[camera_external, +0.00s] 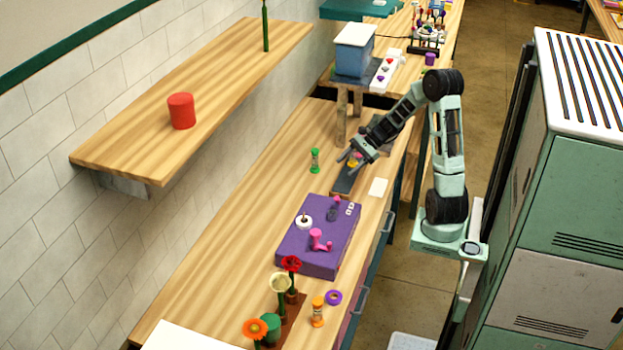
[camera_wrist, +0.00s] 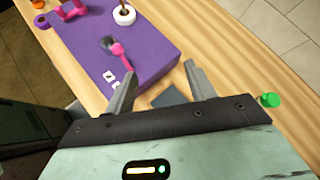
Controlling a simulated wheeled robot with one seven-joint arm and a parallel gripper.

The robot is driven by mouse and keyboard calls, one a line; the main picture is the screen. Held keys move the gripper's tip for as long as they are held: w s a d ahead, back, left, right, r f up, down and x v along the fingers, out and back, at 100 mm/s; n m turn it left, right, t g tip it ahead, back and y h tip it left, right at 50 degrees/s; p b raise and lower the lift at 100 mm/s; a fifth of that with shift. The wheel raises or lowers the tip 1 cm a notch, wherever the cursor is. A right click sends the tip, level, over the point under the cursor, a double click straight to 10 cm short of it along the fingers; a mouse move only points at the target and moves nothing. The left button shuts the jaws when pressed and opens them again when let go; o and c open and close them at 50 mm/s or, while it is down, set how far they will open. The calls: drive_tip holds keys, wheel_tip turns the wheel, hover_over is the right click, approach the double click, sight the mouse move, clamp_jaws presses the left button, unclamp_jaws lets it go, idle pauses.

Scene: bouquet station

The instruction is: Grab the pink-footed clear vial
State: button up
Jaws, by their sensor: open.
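My gripper (camera_external: 347,159) is open, low over a dark pad (camera_external: 345,183) on the wooden bench. In the wrist view, my two fingers (camera_wrist: 160,78) stand apart with nothing between them, and part of the dark pad (camera_wrist: 170,97) shows beyond. A small yellow-and-reddish item (camera_external: 355,159) is close by my fingers in the external view, partly covered; I cannot tell whether it is the pink-footed clear vial. A green-ended clear vial (camera_external: 315,160) stands upright left of my gripper. An orange-ended clear vial (camera_external: 318,312) stands at the near end.
A purple box (camera_external: 303,262) with pink fittings (camera_external: 318,240) and a white ring (camera_external: 303,222) lies nearer than my gripper. Flowers in a brown holder (camera_external: 292,306) and a purple ring (camera_external: 334,297) are nearer still. A shelf (camera_external: 200,100) overhangs at left.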

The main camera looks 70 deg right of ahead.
drive_tip(key=s+d+m+t+h, duration=0.2)
drive_tip(key=s+d+m+h, duration=0.15)
drive_tip(key=d, duration=0.55)
drive_tip(key=s+d+m+t+h, duration=0.25)
drive_tip(key=s+d+m, duration=0.25)
drive_tip(key=d, duration=0.3)
drive_tip(key=s+d+m+t+h, duration=0.2)
drive_tip(key=s+d+m+t, duration=0.15)
drive_tip(key=d, duration=0.55)
drive_tip(key=shift+m+g, duration=0.3)
drive_tip(key=shift+g, duration=0.2)
drive_tip(key=shift+a+p+x, duration=0.25)
drive_tip(key=shift+p+x, duration=0.25)
drive_tip(key=shift+x, duration=2.35)
drive_tip(key=shift+a+p+x, duration=0.25)
drive_tip(key=shift+p+x, duration=0.3)
drive_tip(key=shift+x, duration=2.3)
drive_tip(key=shift+a+p+x, duration=0.2)
drive_tip(key=shift+p+x, duration=0.3)
drive_tip(key=shift+x, duration=2.35)
clamp_jaws()
